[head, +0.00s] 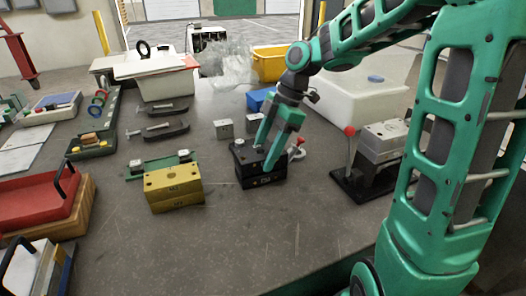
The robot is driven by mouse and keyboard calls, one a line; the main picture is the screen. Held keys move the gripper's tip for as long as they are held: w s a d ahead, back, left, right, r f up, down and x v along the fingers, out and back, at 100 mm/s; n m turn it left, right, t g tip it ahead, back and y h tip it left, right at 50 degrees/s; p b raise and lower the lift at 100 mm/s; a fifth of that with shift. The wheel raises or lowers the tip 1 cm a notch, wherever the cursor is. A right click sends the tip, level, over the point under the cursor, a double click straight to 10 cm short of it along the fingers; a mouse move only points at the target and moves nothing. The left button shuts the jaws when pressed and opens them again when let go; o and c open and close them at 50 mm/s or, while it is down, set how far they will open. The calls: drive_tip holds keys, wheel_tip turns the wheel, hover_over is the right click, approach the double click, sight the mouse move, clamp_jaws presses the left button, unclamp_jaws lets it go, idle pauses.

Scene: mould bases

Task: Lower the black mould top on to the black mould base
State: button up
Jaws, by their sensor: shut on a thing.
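The black mould stands near the middle of the table. Its black mould top (243,155) shows with light fittings on its upper face, and the black mould base (263,182) shows below it with a light mark on its front. From this view the two look close together, and I cannot tell whether a gap is between them. My gripper (268,160) reaches down from the upper right and is shut on the black mould top. Its fingers hide part of the top's right side.
A yellow mould (174,189) stands close on the left, with a green plate (150,168) behind it. A small grey block (224,129) lies behind. A grey mould (383,142) on a black stand with a red-knobbed lever (350,131) is at the right. The front table is clear.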

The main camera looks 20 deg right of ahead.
drive_tip(key=o, duration=1.8)
